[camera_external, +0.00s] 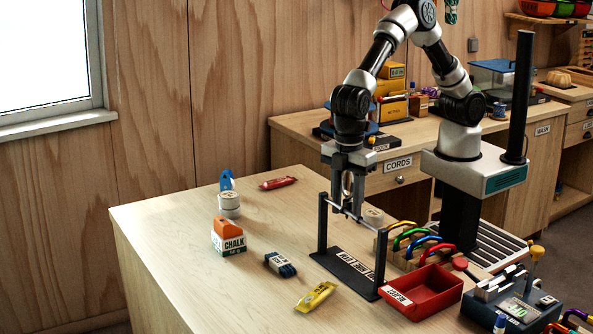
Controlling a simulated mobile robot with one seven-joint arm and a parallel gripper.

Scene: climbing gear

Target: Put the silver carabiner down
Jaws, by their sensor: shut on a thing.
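My gripper (347,198) points down over the wooden table, at a small black rack (322,240) with two posts and a thin crossbar. It is shut on the silver carabiner (347,184), which shows as a narrow metal loop between the fingers. The carabiner is upright, at about the height of the crossbar. Whether it touches or hangs on the bar cannot be told, as the fingers partly hide it. The rack's base carries a white printed label.
Coloured carabiners (418,238) stand in a row right of the rack, near a red tray (428,290). A chalk box (229,240), a dark blue bundle (280,264) and a yellow packet (316,296) lie to the left. The table's left part is mostly clear.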

